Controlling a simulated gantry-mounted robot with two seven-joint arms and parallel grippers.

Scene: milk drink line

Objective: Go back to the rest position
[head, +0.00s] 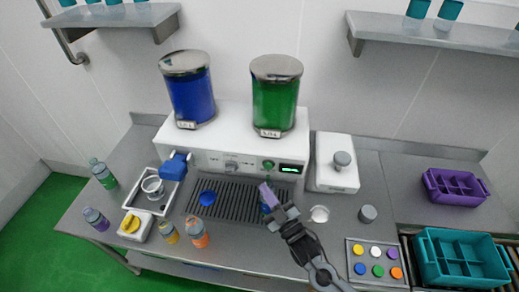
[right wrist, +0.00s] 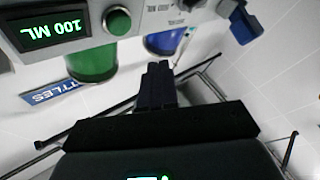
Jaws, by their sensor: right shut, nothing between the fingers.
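My right gripper (head: 266,192) reaches up from the bottom right in the head view, over the right part of the machine's dark grate (head: 230,199). Its fingers are together and nothing is held between them. In the right wrist view the closed dark fingers (right wrist: 157,85) point toward the dispenser, with its "100 ML" display (right wrist: 55,30) and green button (right wrist: 117,20) nearby. I cannot tell the exact gap to the machine. My left arm and gripper are not in view.
The white dispenser (head: 221,136) carries a blue tank (head: 192,97) and a green tank (head: 274,104). Bottles, including an orange one (head: 196,233), stand at the front left.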

